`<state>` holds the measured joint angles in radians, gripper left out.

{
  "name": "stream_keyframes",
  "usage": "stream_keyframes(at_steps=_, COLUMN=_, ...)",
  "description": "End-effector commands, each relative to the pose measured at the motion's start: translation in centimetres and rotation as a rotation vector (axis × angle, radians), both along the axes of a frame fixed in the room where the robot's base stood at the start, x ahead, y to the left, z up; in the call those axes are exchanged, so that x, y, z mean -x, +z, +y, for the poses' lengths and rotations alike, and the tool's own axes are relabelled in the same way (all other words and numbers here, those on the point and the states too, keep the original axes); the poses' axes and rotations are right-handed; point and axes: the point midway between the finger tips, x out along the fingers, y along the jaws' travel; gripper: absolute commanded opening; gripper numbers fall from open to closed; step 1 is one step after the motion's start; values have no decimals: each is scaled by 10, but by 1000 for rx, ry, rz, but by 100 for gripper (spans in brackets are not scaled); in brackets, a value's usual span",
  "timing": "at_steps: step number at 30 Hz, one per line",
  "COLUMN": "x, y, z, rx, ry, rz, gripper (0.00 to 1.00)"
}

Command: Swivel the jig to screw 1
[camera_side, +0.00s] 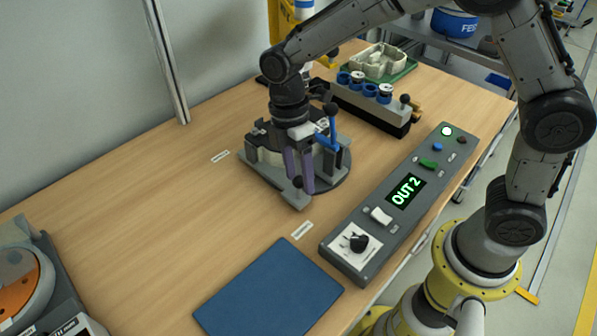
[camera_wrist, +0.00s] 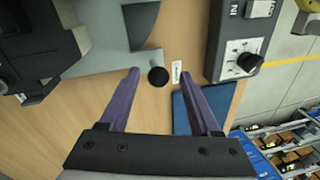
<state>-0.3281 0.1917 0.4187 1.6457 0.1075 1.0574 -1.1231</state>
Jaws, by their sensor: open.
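The jig (camera_side: 262,168) is a grey plate on a round dark base with a blue toggle clamp (camera_side: 326,138). A grey lever arm sticks out from it toward the front, with a black ball knob (camera_side: 298,182) near its end. My gripper (camera_side: 301,184) has purple fingers and points down over this arm. In the wrist view the black knob (camera_wrist: 157,76) shows between the spread fingertips (camera_wrist: 159,70), with a gap on both sides. The fingers are open and hold nothing. My wrist hides part of the jig.
A control box (camera_side: 398,205) with a lit "OUT 2" display and a rotary knob stands at the right. A blue mat (camera_side: 268,292) lies in front. A holder with blue cups (camera_side: 370,105) stands behind. Small white labels (camera_side: 301,230) mark the table.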

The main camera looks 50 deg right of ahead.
Motion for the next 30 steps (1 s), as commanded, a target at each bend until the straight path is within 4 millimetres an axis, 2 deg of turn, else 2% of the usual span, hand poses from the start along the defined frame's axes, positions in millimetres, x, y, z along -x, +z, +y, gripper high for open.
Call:
stream_keyframes(at_steps=5, x=-1, y=2, z=0, rx=-1, ry=-1, rz=-1, gripper=64)
stream_keyframes(at_steps=8, x=-3, y=10, z=0, rx=0, ry=-1, rz=-2, gripper=64)
stream_keyframes(at_steps=11, x=-6, y=26, z=-1, rx=-2, ry=-1, rz=-5, gripper=64)
stream_keyframes(at_steps=21, x=-20, y=97, z=-3, rx=-1, ry=-1, rz=-5, gripper=64)
stream_keyframes(at_steps=24, x=-23, y=114, z=-4, rx=-1, ry=0, rz=-4, gripper=64)
stream_keyframes(at_steps=30, x=-26, y=132, z=-5, rx=-1, ry=0, rz=-1, gripper=64)
